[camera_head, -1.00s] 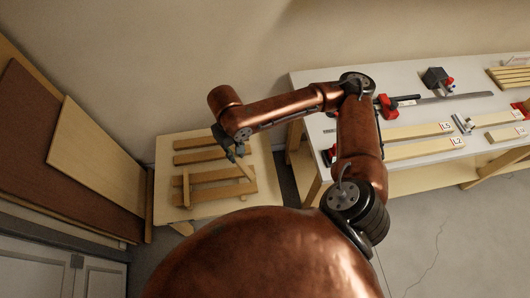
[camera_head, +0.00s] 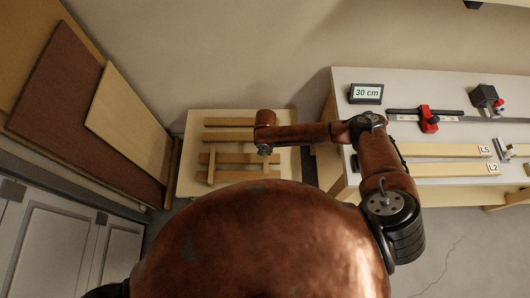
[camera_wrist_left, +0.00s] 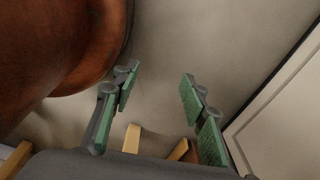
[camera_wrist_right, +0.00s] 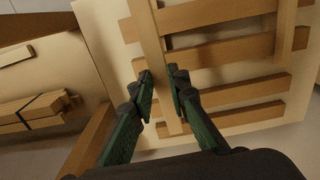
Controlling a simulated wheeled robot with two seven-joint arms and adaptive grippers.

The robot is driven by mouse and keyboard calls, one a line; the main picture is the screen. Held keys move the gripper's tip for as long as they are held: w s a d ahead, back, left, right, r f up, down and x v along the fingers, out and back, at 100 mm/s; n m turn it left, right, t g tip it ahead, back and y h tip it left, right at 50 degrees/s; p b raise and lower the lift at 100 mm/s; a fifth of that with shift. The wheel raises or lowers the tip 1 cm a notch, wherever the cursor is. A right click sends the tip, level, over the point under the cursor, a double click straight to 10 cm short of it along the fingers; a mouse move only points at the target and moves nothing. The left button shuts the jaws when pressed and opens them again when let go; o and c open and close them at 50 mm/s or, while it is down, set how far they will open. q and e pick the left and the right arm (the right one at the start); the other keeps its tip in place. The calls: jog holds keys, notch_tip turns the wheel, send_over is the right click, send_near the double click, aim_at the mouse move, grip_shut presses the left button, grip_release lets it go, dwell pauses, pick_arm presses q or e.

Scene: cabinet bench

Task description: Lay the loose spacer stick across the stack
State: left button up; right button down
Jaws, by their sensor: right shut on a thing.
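The stack is several light wooden boards (camera_head: 236,158) lying parallel on a pale wooden platform, with one short stick (camera_head: 211,166) across them at the left. That stick also shows at the right of the right wrist view (camera_wrist_right: 287,30). My right gripper (camera_head: 265,152) is over the right part of the stack. In the right wrist view its fingers (camera_wrist_right: 163,92) are shut on the spacer stick (camera_wrist_right: 148,35), which runs across above several boards. I cannot tell whether it touches them. My left gripper (camera_wrist_left: 158,95) is open and empty, away from the stack.
A white-topped bench (camera_head: 345,85) stands right of the platform, with a 30 cm display (camera_head: 366,93), a red clamp (camera_head: 428,119) and labelled sticks. Large panels (camera_head: 80,110) lean at the left. A bundle of sticks (camera_wrist_right: 35,112) shows in the right wrist view.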

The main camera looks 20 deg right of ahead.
aim_at(265, 154)
notch_tip(265, 154, down, 3)
jog(key=shift+a+f, duration=0.1)
jog(key=shift+f, duration=0.1)
jog(key=shift+f+b, duration=4)
jog(key=shift+f, duration=0.8)
pick_arm(q)
notch_tip(265, 154, down, 8)
jog(key=shift+d, duration=0.15)
jog(key=shift+r, duration=0.1)
pick_arm(e)
jog(key=shift+f, duration=0.1)
jog(key=shift+f, duration=0.35)
jog(key=shift+f, duration=0.1)
pick_arm(q)
jog(key=shift+r+p, duration=0.35)
